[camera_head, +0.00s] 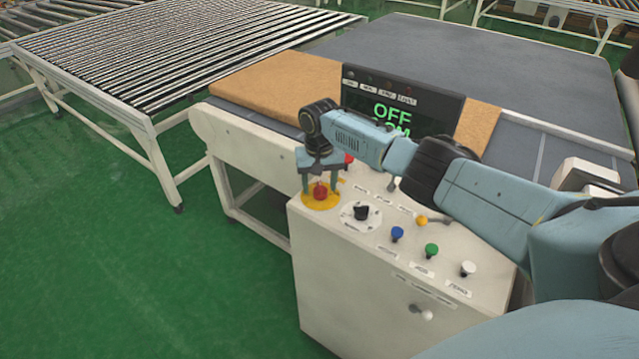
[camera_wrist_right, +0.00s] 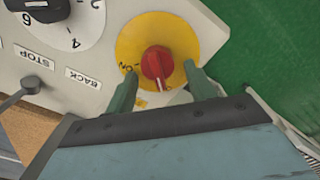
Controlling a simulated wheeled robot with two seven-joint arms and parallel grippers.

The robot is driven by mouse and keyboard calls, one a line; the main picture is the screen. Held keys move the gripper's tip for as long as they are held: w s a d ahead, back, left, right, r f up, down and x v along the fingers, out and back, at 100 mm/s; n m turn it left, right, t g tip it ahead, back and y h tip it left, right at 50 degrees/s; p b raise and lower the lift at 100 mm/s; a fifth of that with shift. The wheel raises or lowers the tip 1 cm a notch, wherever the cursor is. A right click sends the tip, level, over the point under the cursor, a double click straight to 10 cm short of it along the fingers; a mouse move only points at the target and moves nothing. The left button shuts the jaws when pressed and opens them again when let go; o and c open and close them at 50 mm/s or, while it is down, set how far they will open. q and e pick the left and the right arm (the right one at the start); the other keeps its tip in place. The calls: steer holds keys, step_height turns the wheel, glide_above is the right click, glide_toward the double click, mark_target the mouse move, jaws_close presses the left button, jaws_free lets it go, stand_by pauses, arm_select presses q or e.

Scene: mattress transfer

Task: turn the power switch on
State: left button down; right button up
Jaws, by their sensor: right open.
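The power switch (camera_head: 320,191) is a red rotary knob on a yellow round plate, at the far left corner of the white control box top. In the right wrist view the red knob (camera_wrist_right: 157,63) has a pale pointer line, and an "ON" label is beside it on the yellow plate. My right gripper (camera_head: 320,188) is over the switch, pointing down. Its two fingers (camera_wrist_right: 160,75) are open, one on each side of the knob; I cannot tell whether they touch it. My left gripper is not in view.
The control box (camera_head: 340,270) also carries a black dial (camera_head: 361,212), a blue button (camera_head: 397,233), a green button (camera_head: 431,250) and a white button (camera_head: 468,268). A conveyor with a brown board (camera_head: 270,82) stands behind. A roller table (camera_head: 170,50) is at left.

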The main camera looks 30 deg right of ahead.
steer(key=c, duration=1)
steer(key=shift+o, duration=0.3)
steer(key=m+p, duration=0.1)
steer(key=p, duration=0.1)
steer(key=m+p, duration=0.2)
steer(key=shift+s+d+r+m, duration=0.1)
steer(key=shift+s+r+m, duration=0.1)
steer(key=shift+m, duration=0.1)
steer(key=m+p, duration=0.2)
steer(key=shift+d+m, duration=0.15)
steer(key=shift+m, duration=0.15)
steer(key=m+p, duration=0.1)
steer(key=m, duration=0.1)
steer(key=m+p, duration=0.1)
steer(key=m, duration=0.2)
steer(key=shift+s+d+f+m+p, duration=0.1)
steer(key=shift+s+m+p, duration=0.2)
steer(key=shift+p, duration=0.1)
steer(key=m+p, duration=0.1)
steer(key=m, duration=0.2)
steer(key=shift+s, duration=0.15)
steer(key=shift+s+m+p, duration=0.15)
steer(key=shift+m+p, duration=0.15)
steer(key=shift+m, duration=1.1)
